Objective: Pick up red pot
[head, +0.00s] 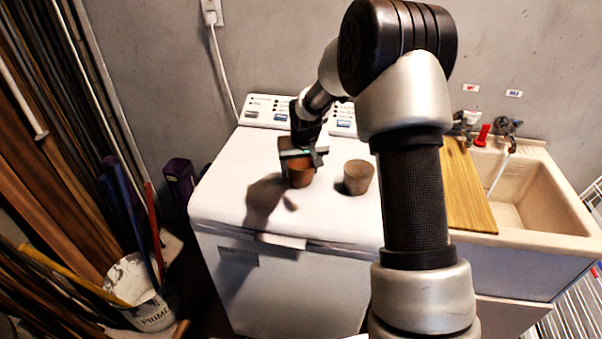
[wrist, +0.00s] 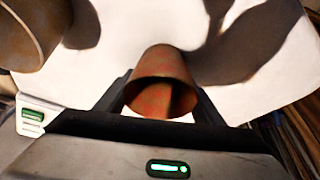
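The red pot (wrist: 161,75) is a small reddish-brown pot, its open rim facing the wrist camera. In the head view the red pot (head: 300,178) is on or just above the white machine top, partly covered by my gripper. My gripper (head: 303,158) points down at it from behind. In the wrist view my gripper's fingers (wrist: 162,92) stand close along both sides of the pot. I cannot tell whether they press on it or whether the pot is lifted.
A second, browner pot (head: 358,179) stands to the right on the white machine (head: 230,205); it shows at the wrist view's upper left (wrist: 28,32). A wooden board (head: 468,195) and sink (head: 540,200) lie right. A bucket (head: 150,312) stands lower left. The machine's front is clear.

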